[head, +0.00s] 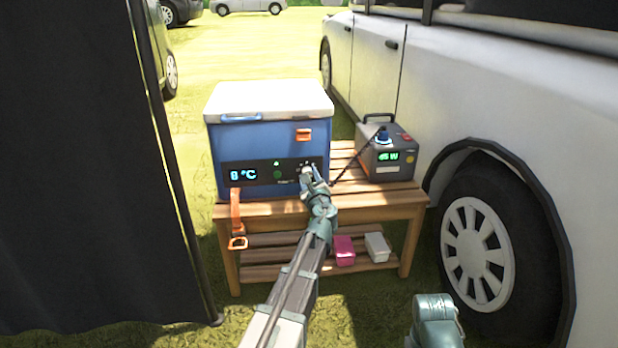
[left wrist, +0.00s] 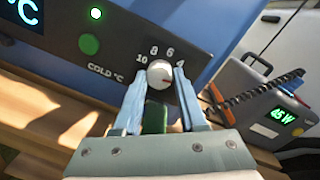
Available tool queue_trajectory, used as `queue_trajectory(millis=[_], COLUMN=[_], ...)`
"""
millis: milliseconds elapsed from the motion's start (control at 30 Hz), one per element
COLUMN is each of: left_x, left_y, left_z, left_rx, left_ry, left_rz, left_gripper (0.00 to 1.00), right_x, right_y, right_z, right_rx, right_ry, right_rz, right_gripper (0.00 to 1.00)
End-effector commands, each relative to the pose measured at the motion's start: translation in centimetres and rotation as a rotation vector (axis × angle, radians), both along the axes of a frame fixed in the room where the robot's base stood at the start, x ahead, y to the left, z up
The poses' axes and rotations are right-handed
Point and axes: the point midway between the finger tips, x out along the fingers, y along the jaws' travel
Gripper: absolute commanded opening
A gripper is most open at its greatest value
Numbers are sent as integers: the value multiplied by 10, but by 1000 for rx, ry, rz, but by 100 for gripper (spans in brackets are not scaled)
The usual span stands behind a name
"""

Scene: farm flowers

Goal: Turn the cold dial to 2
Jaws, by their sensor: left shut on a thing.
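The cold dial (left wrist: 160,75) is a small white knob with a reddish mark, on the cooler's dark panel (head: 265,172). In the left wrist view the numbers 10, 8, 6 and 4 arc above it, over the label "COLD °C"; I see no 2. The mark seems to lie toward the knob's lower right. My left gripper (head: 308,176) has its two fingers on either side of the knob, shut on it; the fingertips also show in the left wrist view (left wrist: 161,80). The cooler's display (head: 243,175) reads 8 °C.
The blue cooler (head: 225,138) with a white lid stands on a slatted wooden table (head: 390,200). A power station (head: 385,158) reading 45 W, with a dark coiled cable, is to its right. A pink box (head: 344,250) and a white box (head: 377,247) lie on the lower shelf.

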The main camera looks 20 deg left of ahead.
Motion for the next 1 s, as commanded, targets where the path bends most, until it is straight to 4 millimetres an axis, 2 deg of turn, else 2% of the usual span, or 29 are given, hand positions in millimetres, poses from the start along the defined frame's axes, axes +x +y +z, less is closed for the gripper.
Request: queue_trajectory(millis=[467,500,633,1000], left_x=[-1,-1,0,-6], left_y=[-1,-1,-1,-4], left_z=[0,0,0,0], left_rx=[9,9,9,9], left_ry=[6,6,5,5], left_rz=[-1,-1,-1,-1], left_gripper=[0,48,71,71], right_x=[0,0,0,0], right_y=[0,0,0,0], right_z=[0,0,0,0], right_rx=[0,0,0,0], right_ry=[0,0,0,0], right_rz=[0,0,0,0], right_gripper=[0,0,0,0])
